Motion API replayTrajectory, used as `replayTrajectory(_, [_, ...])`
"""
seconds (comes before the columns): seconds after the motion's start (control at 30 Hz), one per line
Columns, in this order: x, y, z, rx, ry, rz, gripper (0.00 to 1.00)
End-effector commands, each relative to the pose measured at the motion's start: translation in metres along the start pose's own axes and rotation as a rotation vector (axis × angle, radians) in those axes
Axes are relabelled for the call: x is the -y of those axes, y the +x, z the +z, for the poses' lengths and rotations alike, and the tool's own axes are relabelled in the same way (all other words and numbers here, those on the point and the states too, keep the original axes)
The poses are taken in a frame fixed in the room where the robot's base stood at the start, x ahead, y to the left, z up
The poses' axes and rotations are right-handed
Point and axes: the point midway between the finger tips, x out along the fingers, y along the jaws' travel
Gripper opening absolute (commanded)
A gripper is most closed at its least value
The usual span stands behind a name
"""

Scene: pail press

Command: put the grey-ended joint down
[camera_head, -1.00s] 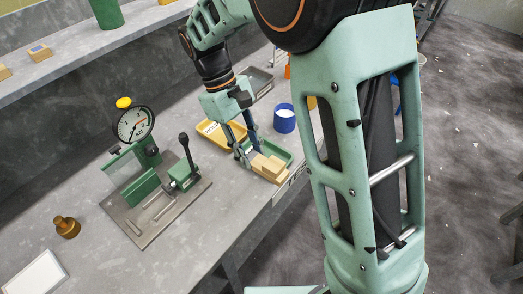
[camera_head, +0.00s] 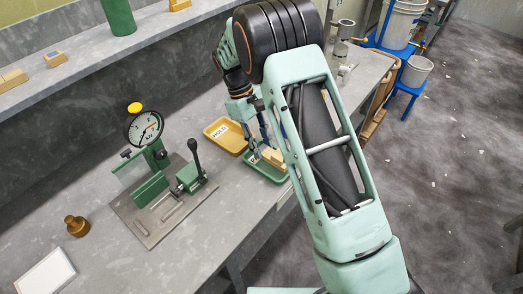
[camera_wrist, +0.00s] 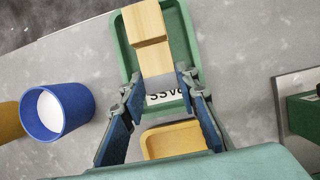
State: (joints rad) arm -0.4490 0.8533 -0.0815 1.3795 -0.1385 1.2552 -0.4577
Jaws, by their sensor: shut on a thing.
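My gripper (camera_head: 262,152) points down over the green tray (camera_head: 262,173). Its fingertips are shut on a pale wooden joint (camera_head: 274,158), near the joint's end. In the wrist view the stepped joint (camera_wrist: 151,40) extends from between the fingertips (camera_wrist: 158,80) over the green tray (camera_wrist: 124,50). I cannot tell whether the joint touches the tray floor. Part of a dark-lettered label shows in the tray beside the joint.
A yellow tray (camera_head: 235,144) with a label is beside the green tray. A blue cup (camera_wrist: 78,114) with white contents stands near. A press with a dial gauge (camera_head: 145,128) stands left on a metal plate (camera_head: 134,217). A brass weight (camera_head: 77,226) and white card (camera_head: 46,274) lie farther left.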

Motion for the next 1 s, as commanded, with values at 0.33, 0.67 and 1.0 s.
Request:
replayTrajectory(0.33, [0.000, 0.027, -0.011, 0.000, 0.000, 0.000, 0.04])
replayTrajectory(0.67, [0.001, 0.030, -0.012, 0.001, 0.000, -0.001, 0.36])
replayTrajectory(1.0, [0.001, 0.025, -0.010, 0.000, 0.000, 0.000, 0.36])
